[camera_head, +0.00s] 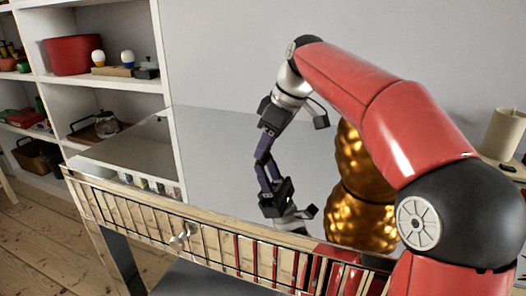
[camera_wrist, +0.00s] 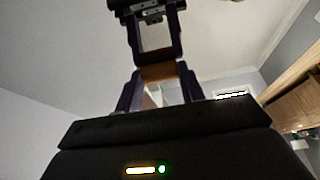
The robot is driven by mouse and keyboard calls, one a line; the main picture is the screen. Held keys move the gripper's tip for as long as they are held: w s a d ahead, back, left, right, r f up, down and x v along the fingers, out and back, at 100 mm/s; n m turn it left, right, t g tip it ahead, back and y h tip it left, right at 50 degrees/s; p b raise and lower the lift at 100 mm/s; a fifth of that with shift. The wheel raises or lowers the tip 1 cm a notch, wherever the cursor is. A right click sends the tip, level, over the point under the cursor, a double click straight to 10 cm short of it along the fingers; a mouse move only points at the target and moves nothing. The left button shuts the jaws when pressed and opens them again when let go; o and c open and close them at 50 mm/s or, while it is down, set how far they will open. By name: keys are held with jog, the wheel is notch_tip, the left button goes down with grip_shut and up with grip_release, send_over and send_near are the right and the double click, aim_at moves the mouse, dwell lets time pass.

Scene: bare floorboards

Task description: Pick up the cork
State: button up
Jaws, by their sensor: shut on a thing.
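My gripper (camera_head: 262,156) points down at the glossy, mirror-like top of a table (camera_head: 215,155) in the head view. Its dark fingers meet their own reflection just below. In the wrist view my gripper (camera_wrist: 160,75) is shut on a small brown piece, the cork (camera_wrist: 158,71), held between the fingertips. A reflection of the fingers and gripper fills the upper part of that view. In the head view the cork is too small or hidden to make out. The fingertips are at or very near the table surface; I cannot tell the exact gap.
A bumpy golden object (camera_head: 352,150) stands on the table right of my gripper, partly behind my arm. White shelves (camera_head: 110,88) with a red pot (camera_head: 73,55) stand at left. The tabletop left of my gripper is clear.

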jog(key=shift+c, duration=0.7)
